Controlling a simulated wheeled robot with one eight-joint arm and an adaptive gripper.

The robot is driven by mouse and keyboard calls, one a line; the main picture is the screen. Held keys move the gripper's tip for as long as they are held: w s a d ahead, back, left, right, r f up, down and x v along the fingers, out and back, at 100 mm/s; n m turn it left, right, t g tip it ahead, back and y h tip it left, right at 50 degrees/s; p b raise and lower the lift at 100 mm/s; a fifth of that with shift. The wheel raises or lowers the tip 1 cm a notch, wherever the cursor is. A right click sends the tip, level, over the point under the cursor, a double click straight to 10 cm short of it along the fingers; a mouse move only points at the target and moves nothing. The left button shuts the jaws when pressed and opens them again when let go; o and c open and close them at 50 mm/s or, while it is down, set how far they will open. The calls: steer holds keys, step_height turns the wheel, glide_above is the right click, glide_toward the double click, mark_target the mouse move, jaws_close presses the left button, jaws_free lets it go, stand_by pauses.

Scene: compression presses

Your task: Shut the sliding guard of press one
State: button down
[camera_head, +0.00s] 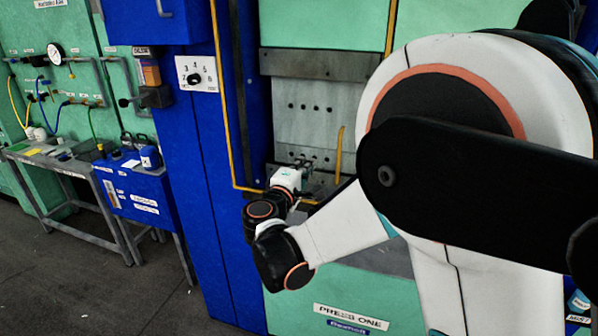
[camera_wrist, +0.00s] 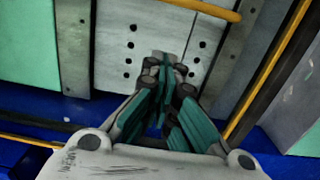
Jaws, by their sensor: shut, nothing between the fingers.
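Press one stands before me, with its "PRESS ONE" label (camera_head: 350,317) low on its front. A yellow upright bar (camera_head: 339,155) that looks like a handle stands out from its grey panel (camera_head: 315,120). In the wrist view the yellow bar (camera_wrist: 205,9) crosses the top, beyond my fingertips. I cannot tell for sure which panel is the sliding guard or how far it stands open. My gripper (camera_head: 303,164) is shut and empty, left of and near the bar's lower end. In the wrist view my gripper (camera_wrist: 163,66) points at the grey holed panel, apart from the bar.
A blue column (camera_head: 185,150) with a dial plate (camera_head: 197,74) and thin yellow edging stands left of the press opening. Further left are a grey bench (camera_head: 60,165) and a blue cabinet (camera_head: 140,195). Dark floor (camera_head: 80,285) is clear at lower left. My arm hides the press's right side.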

steer(key=d, duration=0.1)
steer(key=w+d, duration=0.1)
steer(key=d, duration=0.1)
steer(key=w+d, duration=0.1)
steer(key=d, duration=0.1)
stand_by(0.4)
